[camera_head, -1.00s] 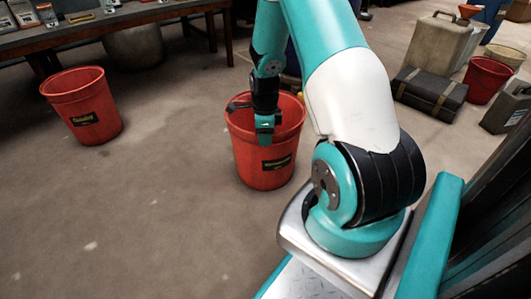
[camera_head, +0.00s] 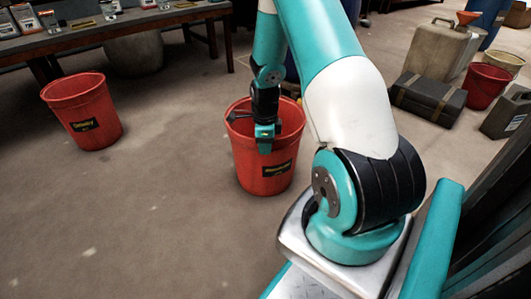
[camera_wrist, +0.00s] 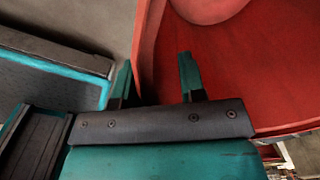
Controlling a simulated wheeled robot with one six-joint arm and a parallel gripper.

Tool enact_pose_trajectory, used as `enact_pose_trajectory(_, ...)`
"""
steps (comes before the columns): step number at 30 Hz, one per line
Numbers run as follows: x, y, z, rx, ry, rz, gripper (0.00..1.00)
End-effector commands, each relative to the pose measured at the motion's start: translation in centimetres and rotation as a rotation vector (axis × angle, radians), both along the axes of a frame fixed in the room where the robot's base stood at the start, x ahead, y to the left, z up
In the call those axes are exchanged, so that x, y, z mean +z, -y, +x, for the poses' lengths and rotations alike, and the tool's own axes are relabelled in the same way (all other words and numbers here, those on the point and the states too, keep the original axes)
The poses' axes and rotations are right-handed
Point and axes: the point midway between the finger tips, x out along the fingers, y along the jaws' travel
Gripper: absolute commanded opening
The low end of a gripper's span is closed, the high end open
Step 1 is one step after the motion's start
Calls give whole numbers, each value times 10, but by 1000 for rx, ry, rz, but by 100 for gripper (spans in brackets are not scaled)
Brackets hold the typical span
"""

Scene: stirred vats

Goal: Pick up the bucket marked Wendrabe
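A red bucket (camera_head: 255,165) with a dark label stands on the floor near the centre of the head view. Its yellow lettering is too small to read surely. My gripper (camera_head: 264,140) is down at this bucket's mouth and hides part of the rim. In the wrist view, my gripper's two fingers (camera_wrist: 158,82) are apart, with the bucket's red wall (camera_wrist: 148,45) between them. A gap shows between the wall and the right finger. A second red bucket (camera_head: 75,100) with a dark label stands upright at left, its lettering also unclear.
A wooden table (camera_head: 110,32) with small items stands at the back left. A dark case (camera_head: 428,100), a beige canister (camera_head: 435,55), a dark red bucket (camera_head: 487,85) and a grey can (camera_head: 507,115) stand at right. The floor (camera_head: 130,220) in front is clear.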

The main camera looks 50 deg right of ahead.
Motion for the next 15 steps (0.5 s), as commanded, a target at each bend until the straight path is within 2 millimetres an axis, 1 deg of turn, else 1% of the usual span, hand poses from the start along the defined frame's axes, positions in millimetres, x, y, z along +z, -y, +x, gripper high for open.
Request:
enact_pose_trajectory(1, 0, 0, 0, 0, 0, 0, 38)
enact_pose_trajectory(2, 0, 0, 0, 0, 0, 0, 35)
enact_pose_trajectory(3, 0, 0, 0, 0, 0, 0, 26)
enact_pose_trajectory(5, 0, 0, 0, 0, 0, 0, 12)
enact_pose_trajectory(6, 0, 0, 0, 0, 0, 0, 3)
enact_pose_trajectory(7, 0, 0, 0, 0, 0, 0, 0)
enact_pose_trajectory(15, 0, -1, -1, 0, -2, 2, 0)
